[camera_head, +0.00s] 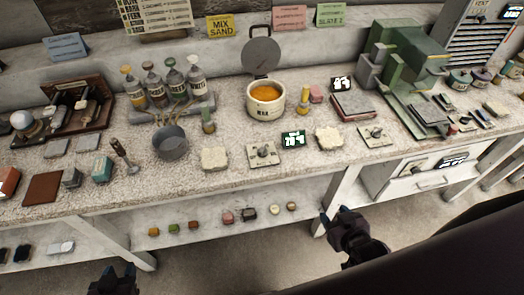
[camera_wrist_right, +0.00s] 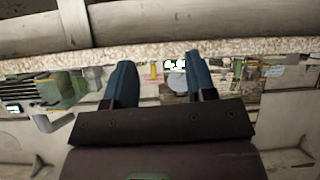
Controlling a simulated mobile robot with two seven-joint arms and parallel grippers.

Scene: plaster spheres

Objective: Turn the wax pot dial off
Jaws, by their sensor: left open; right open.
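The wax pot (camera_head: 266,112), a cream pot of orange wax with its round grey lid (camera_head: 261,56) raised behind, stands on the middle of the bench. A square plate with a grey knob, likely its dial (camera_head: 263,153), lies in front of it, beside a small lit display (camera_head: 293,140). A similar knob plate (camera_head: 375,135) lies further right; the knob settings are too small to read. My right gripper (camera_head: 343,213) is open and empty in front of the bench edge; its spread fingers show in the right wrist view (camera_wrist_right: 161,70). My left gripper (camera_head: 113,280) is open at the lower left, clear of the bench.
Pale plaster blocks (camera_head: 214,158) (camera_head: 328,138) lie on both sides of the dial and display. A green machine (camera_head: 405,60) stands right. A lower shelf (camera_head: 190,240) holds small blocks.

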